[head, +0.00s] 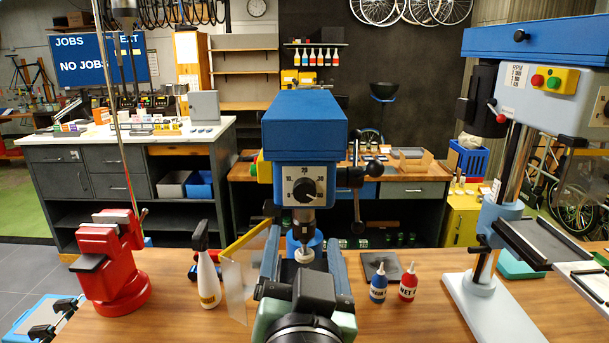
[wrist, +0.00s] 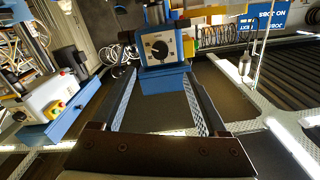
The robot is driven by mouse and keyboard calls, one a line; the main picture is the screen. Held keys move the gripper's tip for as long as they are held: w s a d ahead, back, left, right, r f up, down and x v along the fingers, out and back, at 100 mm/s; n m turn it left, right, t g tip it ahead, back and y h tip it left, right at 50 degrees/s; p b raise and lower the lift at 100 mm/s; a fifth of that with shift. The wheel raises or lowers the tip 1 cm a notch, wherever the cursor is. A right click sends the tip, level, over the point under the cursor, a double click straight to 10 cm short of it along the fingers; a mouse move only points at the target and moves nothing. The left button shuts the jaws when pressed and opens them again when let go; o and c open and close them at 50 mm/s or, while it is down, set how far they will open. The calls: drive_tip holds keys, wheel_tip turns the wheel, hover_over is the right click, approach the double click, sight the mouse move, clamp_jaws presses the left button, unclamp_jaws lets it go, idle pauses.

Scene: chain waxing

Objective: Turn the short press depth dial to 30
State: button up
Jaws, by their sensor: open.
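The short press (head: 304,125) has a blue head and stands at the middle of the bench. Its depth dial (head: 304,190) is a black round knob on a white plate, with 10 at left, 20 at top and 30 at right. I cannot make out clearly where the knob points. In the wrist view the dial (wrist: 159,48) shows upside down between the far ends of my fingers. My gripper (head: 304,238) is open and empty, below and in front of the dial in the head view, apparently not touching it.
A lever handle (head: 357,180) sticks out at the press's right. A clear guard (head: 243,265) and a white bottle (head: 207,275) stand left, near a red vise (head: 110,262). Blue (head: 378,283) and red (head: 408,283) bottles stand right, before the tall press (head: 490,290).

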sight(304, 194)
drive_tip(key=w+p, duration=0.3)
drive_tip(key=w, duration=0.8)
drive_tip(key=shift+r+p, duration=0.15)
drive_tip(key=shift+p, duration=0.25)
drive_tip(key=shift+w, duration=0.75)
clamp_jaws()
